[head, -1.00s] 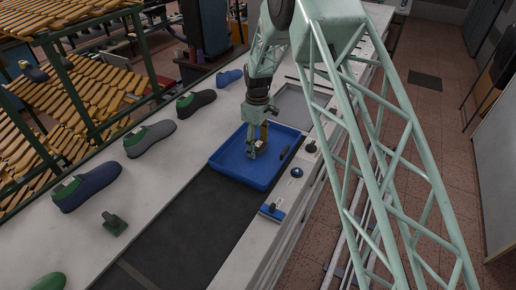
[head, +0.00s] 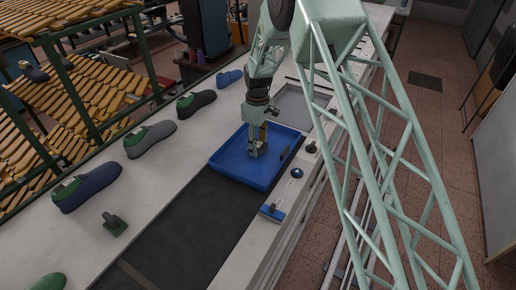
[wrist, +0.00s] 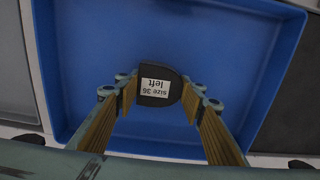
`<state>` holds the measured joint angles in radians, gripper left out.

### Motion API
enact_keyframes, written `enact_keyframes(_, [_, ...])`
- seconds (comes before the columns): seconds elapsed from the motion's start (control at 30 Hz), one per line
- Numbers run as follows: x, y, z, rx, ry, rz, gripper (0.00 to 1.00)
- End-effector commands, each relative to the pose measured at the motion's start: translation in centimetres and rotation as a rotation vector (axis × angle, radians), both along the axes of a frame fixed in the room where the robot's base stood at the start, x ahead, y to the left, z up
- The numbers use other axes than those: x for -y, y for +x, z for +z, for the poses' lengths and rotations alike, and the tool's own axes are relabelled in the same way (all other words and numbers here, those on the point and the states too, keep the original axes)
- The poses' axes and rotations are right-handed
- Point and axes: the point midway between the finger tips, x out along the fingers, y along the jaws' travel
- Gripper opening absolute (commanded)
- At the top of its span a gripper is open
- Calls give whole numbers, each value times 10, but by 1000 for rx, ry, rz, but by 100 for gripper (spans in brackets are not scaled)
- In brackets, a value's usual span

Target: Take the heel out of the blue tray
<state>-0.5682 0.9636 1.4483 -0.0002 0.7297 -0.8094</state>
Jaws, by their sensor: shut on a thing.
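The heel (wrist: 155,88) is a small dark block with a white label reading "size 36 left". In the wrist view it sits between the two fingertips of my gripper (wrist: 160,92), which is shut on it. The blue tray (head: 228,163) lies on the bench, and its blue floor (wrist: 215,50) fills most of the wrist view. In the head view my gripper (head: 256,150) points down inside the tray's outline, and the heel is hard to make out there. I cannot tell how far the heel is above the tray floor.
A dark piece (head: 284,152) is at the tray's right side. A grey tray (head: 292,105) lies behind. A blue-based tool (head: 272,211) and a knob (head: 297,173) are on the right edge. Several shoes (head: 150,139) line the left. The black mat (head: 190,215) in front is clear.

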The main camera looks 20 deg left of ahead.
Motion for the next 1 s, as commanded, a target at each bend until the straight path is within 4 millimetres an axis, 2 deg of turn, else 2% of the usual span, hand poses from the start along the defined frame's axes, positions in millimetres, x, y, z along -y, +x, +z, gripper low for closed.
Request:
enact_keyframes(0.37, [0,1,14,1,1,0,23])
enact_keyframes(0.8, [-1,1,71,2,2,0,23])
enact_keyframes(1.0, [0,0,92,1,1,0,23])
